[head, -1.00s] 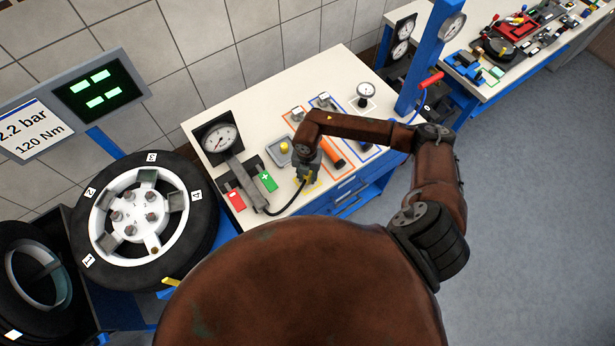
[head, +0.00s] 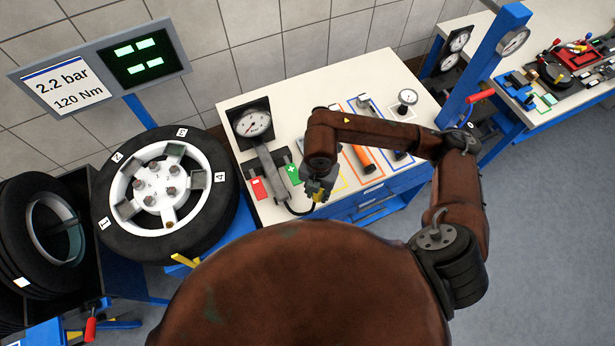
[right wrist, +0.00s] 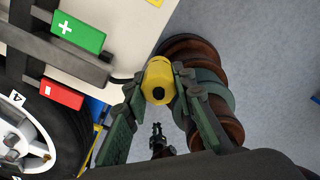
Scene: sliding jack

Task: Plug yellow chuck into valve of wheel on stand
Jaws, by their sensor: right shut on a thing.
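The yellow chuck (right wrist: 158,80) is between the fingers of my right gripper (right wrist: 154,92), which is shut on it; its dark round opening faces the right wrist camera. In the head view my right gripper (head: 318,192) is at the front edge of the bench, to the right of the wheel, with a dark hose beside it. The wheel (head: 222,205) has a black tire and white rim and lies tilted on a blue stand, clearly apart from the gripper. The head view does not show my left gripper.
The white bench (head: 300,90) carries a gauge (head: 252,123), a red minus button (head: 259,189), a green plus button (head: 293,174) and outlined tools. Stacked tires (head: 40,235) stand at the far left. A screen (head: 135,60) shows green bars beside "2.2 bar, 120 Nm".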

